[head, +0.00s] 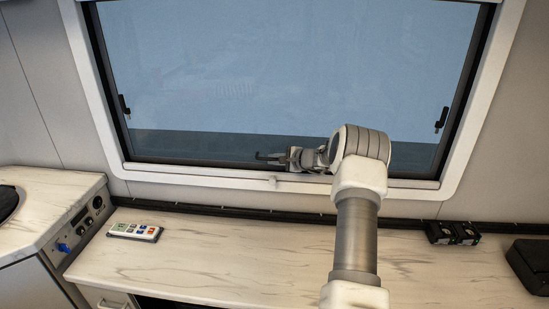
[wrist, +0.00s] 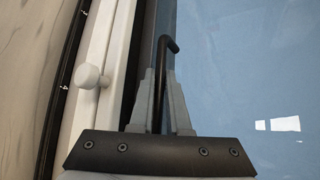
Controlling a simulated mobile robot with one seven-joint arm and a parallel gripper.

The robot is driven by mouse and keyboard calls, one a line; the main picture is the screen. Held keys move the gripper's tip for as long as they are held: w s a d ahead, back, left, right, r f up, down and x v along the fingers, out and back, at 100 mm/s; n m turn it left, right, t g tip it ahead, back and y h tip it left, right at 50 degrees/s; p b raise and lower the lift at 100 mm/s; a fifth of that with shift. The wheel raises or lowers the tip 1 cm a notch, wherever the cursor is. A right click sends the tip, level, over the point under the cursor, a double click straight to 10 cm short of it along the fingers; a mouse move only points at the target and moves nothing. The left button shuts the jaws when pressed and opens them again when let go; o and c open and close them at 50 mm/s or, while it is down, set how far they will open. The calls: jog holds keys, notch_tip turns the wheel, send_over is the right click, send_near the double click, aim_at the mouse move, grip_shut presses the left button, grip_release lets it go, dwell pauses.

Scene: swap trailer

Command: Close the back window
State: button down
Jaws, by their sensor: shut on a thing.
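The back window (head: 300,75) fills the upper head view, a bluish pane with a dark edge inside a white frame (head: 200,178). Whether the pane sits flush or stands off the frame is hard to tell. A black bent handle (head: 268,156) is at the pane's lower edge. My gripper (head: 287,157) reaches it from the right. In the wrist view the handle (wrist: 170,47) rises between the two grey fingers, and my gripper (wrist: 165,85) is shut on it. Black latches sit at the pane's left side (head: 123,107) and right side (head: 441,119).
A white knob (head: 272,181) sits on the lower frame. The marbled counter (head: 220,260) below carries a remote (head: 135,231), black fittings (head: 452,233) and a dark box (head: 530,262). A side counter (head: 45,205) stands at left. The counter's middle is clear apart from my arm above it.

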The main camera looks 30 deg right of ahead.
jog(key=shift+s+a, duration=0.25)
jog(key=shift+f, duration=0.1)
jog(key=c, duration=1.2)
grip_release()
jog(key=shift+s, duration=0.1)
jog(key=shift+o, duration=0.2)
jog(key=b+v, duration=0.1)
jog(key=v, duration=1.6)
jog(key=shift+s+d+b, duration=0.15)
jog(key=shift+b, duration=0.2)
